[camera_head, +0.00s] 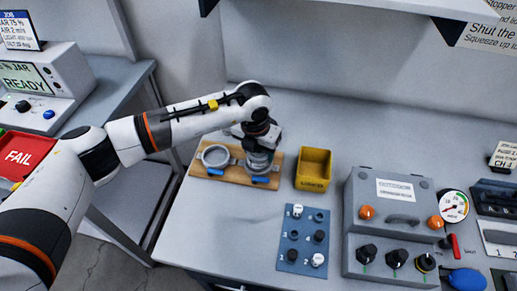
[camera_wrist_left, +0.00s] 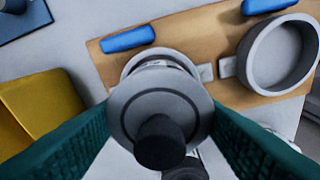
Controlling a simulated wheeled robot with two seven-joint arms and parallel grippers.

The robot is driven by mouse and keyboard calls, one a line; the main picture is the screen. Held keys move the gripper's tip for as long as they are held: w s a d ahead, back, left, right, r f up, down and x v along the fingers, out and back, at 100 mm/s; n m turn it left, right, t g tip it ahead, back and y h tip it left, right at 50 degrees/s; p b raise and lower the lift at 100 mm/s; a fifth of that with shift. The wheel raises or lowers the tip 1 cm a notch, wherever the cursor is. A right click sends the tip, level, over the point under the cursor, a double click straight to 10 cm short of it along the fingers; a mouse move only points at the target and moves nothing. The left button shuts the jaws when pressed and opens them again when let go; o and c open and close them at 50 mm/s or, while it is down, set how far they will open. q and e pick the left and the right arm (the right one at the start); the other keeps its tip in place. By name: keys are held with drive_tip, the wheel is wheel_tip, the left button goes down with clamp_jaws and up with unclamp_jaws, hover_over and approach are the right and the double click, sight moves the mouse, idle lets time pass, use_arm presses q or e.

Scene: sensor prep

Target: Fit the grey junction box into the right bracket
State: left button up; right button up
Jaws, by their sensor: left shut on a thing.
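The grey junction box (camera_wrist_left: 150,105), round with a dark stub on its near end, is between the green fingers of my left gripper (camera_wrist_left: 160,138) in the left wrist view. In the head view, my left gripper (camera_head: 261,146) points down over the right bracket (camera_head: 260,171), a grey ring on a wooden board. The bracket's rim (camera_wrist_left: 150,56) shows just behind the box in the left wrist view. The box largely hides the ring, so I cannot tell how deep it sits. The left bracket (camera_head: 214,167) is an empty ring. My right gripper is out of view.
A yellow bin (camera_head: 313,168) stands just right of the wooden board (camera_head: 199,172). A blue panel with knobs (camera_head: 303,240) lies in front, and a grey control box (camera_head: 392,215) stands to the right. Blue tabs sit at the board's front edge. A shelf overhangs the back.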

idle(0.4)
use_arm(q)
drive_tip(key=shift+f+b, duration=0.7)
drive_tip(key=shift+f, duration=0.05)
idle(0.4)
drive_tip(key=o, duration=0.9)
drive_tip(key=shift+r, duration=0.15)
drive_tip(key=shift+r+p, duration=1.6)
drive_tip(key=shift+r, duration=1.8)
